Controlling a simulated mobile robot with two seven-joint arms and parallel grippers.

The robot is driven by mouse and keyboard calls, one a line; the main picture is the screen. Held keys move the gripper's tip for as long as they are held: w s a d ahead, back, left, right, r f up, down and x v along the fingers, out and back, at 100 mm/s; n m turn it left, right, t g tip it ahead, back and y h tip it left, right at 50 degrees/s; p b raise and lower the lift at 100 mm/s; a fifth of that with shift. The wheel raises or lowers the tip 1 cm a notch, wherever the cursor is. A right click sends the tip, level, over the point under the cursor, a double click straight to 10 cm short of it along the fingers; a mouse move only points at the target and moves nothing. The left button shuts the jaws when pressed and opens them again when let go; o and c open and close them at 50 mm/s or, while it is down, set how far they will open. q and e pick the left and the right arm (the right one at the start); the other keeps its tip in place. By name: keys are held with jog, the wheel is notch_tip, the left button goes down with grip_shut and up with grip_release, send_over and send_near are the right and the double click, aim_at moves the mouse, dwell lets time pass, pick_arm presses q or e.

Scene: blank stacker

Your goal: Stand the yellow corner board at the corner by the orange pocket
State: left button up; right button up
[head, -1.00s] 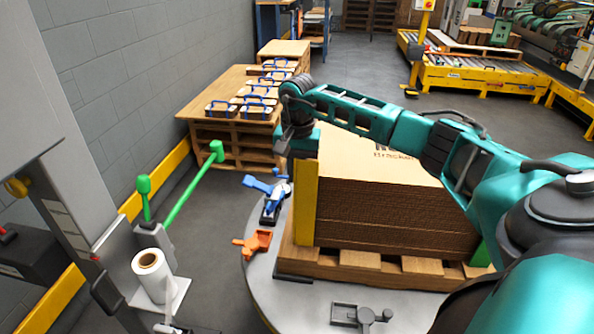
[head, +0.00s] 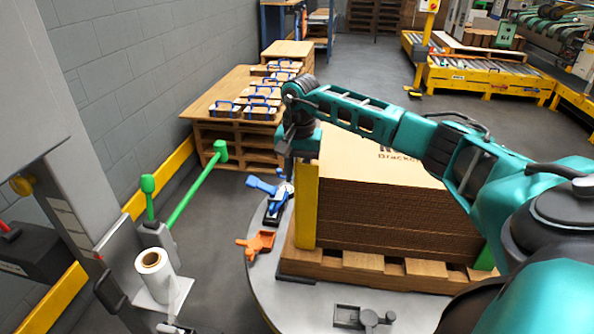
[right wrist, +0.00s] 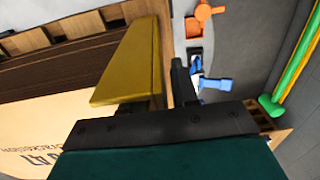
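The yellow corner board (head: 306,206) stands upright against the near left corner of the cardboard stack (head: 385,220). It also shows in the right wrist view (right wrist: 130,62). The orange pocket (head: 257,243) sits on the turntable's left rim, close to the board's foot; it shows in the right wrist view (right wrist: 204,14). My right gripper (head: 293,160) is at the board's top end. In the right wrist view one dark finger stands beside the board with a narrow gap, and the other is partly hidden by it; the fingers look apart. My left gripper is not seen.
A blue fixture (head: 272,195) is on the turntable (head: 262,290) behind the orange pocket. The stack rests on a wooden pallet (head: 345,262), with a green piece (head: 484,259) at its right. A film roll (head: 152,268) and green bar (head: 195,190) are at left.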

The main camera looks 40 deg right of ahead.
jog(key=shift+s+d+f+g, duration=0.15)
jog(key=shift+s+f, duration=0.15)
jog(key=shift+f, duration=0.2)
jog(key=shift+s+d+f+g, duration=0.15)
jog(key=shift+s+f, duration=0.15)
jog(key=shift+f, duration=0.15)
notch_tip(320, 180, up, 15)
jog(key=p, duration=0.3)
jog(key=shift+w+a, duration=0.25)
jog(key=shift+w, duration=0.05)
jog(key=shift+f, duration=0.1)
